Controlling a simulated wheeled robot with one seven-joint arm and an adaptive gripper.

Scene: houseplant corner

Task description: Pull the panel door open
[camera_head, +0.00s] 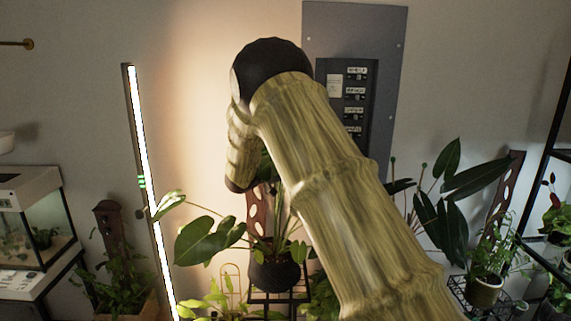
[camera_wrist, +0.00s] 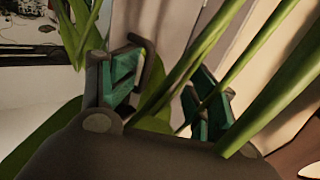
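The grey panel (camera_head: 354,25) is fixed to the wall at the upper middle of the head view, partly behind my arm. A darker inner section (camera_head: 364,75) carries a column of labelled switches and a pale label. I cannot tell where a door edge or handle is, because my arm covers the lower left. My gripper (camera_wrist: 165,88) shows in the wrist view with its two teal-padded fingers apart and nothing visibly held between them. Green stems cross in front of and beside the fingers. The panel is not recognisable in the wrist view. In the head view the gripper is not clearly visible.
A dark-potted plant (camera_head: 274,270) stands on a rack below my forearm, its leaves close by. A lit upright lamp (camera_head: 148,190) is on the left, near a glass tank (camera_head: 30,215). More potted plants (camera_head: 484,290) crowd the right. Wall left of the panel is bare.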

